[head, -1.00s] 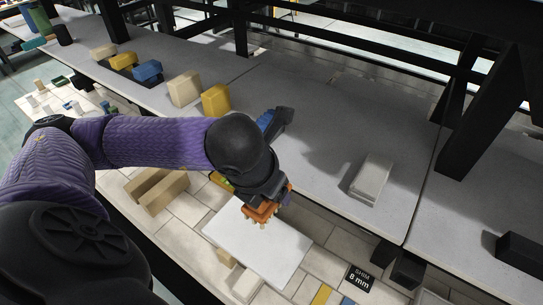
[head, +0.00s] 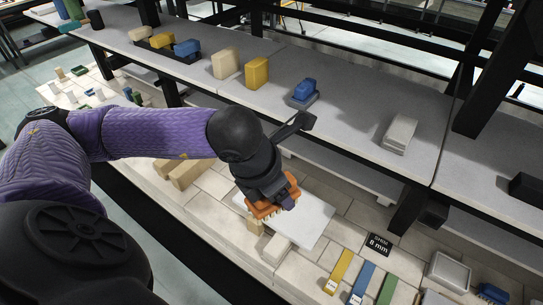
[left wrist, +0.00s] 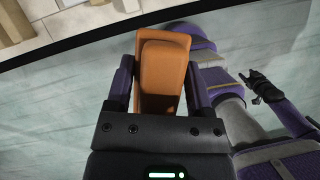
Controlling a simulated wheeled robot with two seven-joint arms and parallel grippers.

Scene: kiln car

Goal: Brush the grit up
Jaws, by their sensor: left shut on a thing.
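My left gripper (head: 284,192) is shut on an orange brush (head: 264,207) with pale bristles. It holds the brush over the near left part of a flat white slab (head: 312,228). I cannot tell if the bristles touch the slab. In the left wrist view the orange brush body (left wrist: 163,75) sits between the two fingers (left wrist: 160,92). I cannot make out any grit; part of the slab is hidden behind the brush and gripper. My right gripper (left wrist: 256,88) shows small in the left wrist view, its fingers apart and empty.
A grey shelf (head: 350,115) behind carries a blue block on a grey base (head: 304,92), a yellow block (head: 257,73) and a pale stack (head: 399,134). Beige blocks (head: 185,172) stand left of the slab. Coloured strips (head: 361,282) and a "8 mm" plate (head: 379,245) lie right.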

